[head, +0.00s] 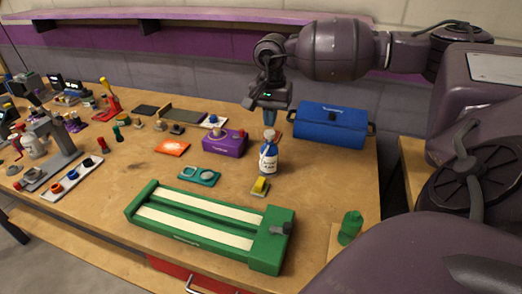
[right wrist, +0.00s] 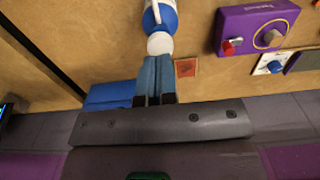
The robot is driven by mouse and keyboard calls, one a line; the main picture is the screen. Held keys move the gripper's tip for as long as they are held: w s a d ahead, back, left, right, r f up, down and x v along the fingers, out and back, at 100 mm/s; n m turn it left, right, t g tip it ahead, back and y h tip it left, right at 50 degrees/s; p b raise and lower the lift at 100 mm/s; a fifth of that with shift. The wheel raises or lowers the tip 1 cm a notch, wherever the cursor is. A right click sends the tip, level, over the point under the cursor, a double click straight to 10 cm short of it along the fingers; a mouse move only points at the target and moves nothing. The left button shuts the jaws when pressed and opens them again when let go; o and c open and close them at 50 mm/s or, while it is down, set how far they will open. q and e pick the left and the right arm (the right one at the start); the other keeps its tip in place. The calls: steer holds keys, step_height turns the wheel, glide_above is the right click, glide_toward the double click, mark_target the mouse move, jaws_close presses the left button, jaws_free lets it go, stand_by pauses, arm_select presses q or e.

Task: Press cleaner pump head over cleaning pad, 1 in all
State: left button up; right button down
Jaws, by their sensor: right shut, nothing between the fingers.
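The cleaner bottle (head: 268,159) is white and blue with a pale label and stands upright on the bench. Its pale pump head (head: 269,135) is on top, and the pump head (right wrist: 160,43) also shows in the right wrist view. A small yellow pad (head: 260,185), which looks like the cleaning pad, lies just in front of the bottle. My right gripper (head: 270,123) is shut and empty, pointing down above the pump head. In the right wrist view its blue fingertips (right wrist: 156,60) are very close to the pump head; I cannot tell if they touch. My left gripper is out of view.
A purple box (head: 225,145) stands left of the bottle and a blue case (head: 332,127) behind right. A green slot track (head: 205,222) fills the front. A teal tray (head: 199,175) and an orange sheet (head: 172,148) lie left. A green object (head: 350,228) stands front right.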

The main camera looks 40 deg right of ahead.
stand_by(0.5)
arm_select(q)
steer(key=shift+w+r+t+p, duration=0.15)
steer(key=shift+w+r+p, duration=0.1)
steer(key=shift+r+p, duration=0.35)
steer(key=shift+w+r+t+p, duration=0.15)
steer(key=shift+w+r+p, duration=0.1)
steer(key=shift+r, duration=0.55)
arm_select(e)
steer(key=shift+r, duration=3)
steer(key=shift+r, duration=0.1)
